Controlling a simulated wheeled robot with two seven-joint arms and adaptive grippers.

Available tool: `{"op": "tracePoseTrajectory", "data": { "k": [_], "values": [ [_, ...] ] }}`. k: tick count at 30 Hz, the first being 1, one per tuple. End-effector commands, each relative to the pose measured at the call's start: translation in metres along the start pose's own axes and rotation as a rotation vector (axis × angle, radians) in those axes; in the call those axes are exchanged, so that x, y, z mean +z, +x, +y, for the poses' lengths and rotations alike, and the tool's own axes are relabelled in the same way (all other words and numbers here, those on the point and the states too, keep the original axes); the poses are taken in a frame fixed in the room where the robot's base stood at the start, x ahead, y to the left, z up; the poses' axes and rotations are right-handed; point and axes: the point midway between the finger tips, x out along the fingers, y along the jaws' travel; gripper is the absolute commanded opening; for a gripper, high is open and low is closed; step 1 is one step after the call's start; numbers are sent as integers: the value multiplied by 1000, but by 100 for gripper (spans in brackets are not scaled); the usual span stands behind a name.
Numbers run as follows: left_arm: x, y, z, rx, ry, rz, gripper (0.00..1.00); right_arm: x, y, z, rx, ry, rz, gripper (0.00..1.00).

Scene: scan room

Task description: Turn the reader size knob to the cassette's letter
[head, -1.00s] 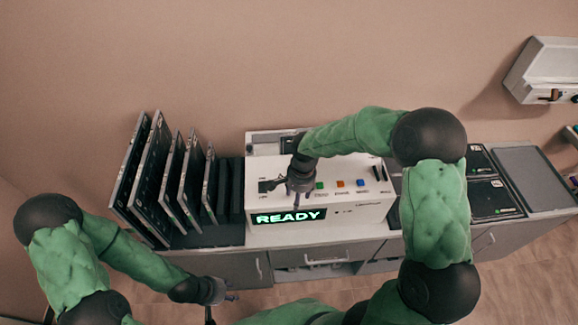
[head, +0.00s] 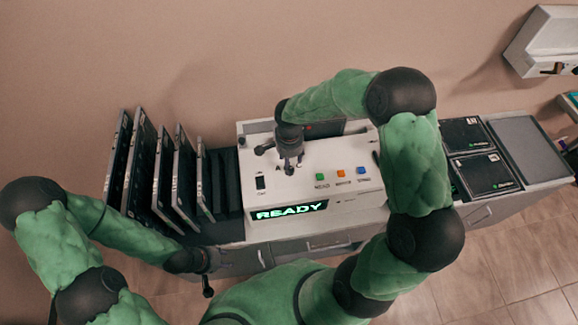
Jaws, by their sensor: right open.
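The white reader (head: 340,207) stands on the counter with a green READY display (head: 289,212). My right gripper (head: 289,167) is open over the left part of its top panel, fingers pointing down. The size knob is not clearly visible; the gripper covers that part of the panel. I cannot tell whether the fingers touch anything. Dark cassettes lie on the counter to the right, one at the back (head: 463,134) and one in front (head: 483,173); their label letters are too small to read. My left gripper (head: 212,262) is low at the counter's front, its fingers unclear.
Several upright panels (head: 142,165) stand in a rack left of the reader. Green, orange and blue buttons (head: 341,174) sit right of my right gripper. A grey tray (head: 515,148) lies at the counter's right end. A white wall box (head: 545,42) hangs at upper right.

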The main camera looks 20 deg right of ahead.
Motion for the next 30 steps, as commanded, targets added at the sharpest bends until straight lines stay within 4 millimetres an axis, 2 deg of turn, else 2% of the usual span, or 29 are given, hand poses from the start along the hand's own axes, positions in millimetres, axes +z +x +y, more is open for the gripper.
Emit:
{"op": "tracePoseTrajectory", "data": {
  "k": [3, 9, 21, 27, 30],
  "values": [
    [0, 1, 0, 0, 0, 1, 40, 0, 21, 0, 2, 1, -1, 56],
    [0, 1, 0, 0, 0, 1, 40, 0, 41, 0, 1, 1, -1, 56],
    [0, 1, 0, 0, 0, 1, 40, 0, 47, 0, -1, 0, 1, 56],
    [0, 1, 0, 0, 0, 1, 40, 0, 47, 0, -1, 0, 0, 0],
    [0, 1, 0, 0, 0, 1, 40, 0, 47, 0, -1, 0, 0, 0]
  ]
}}
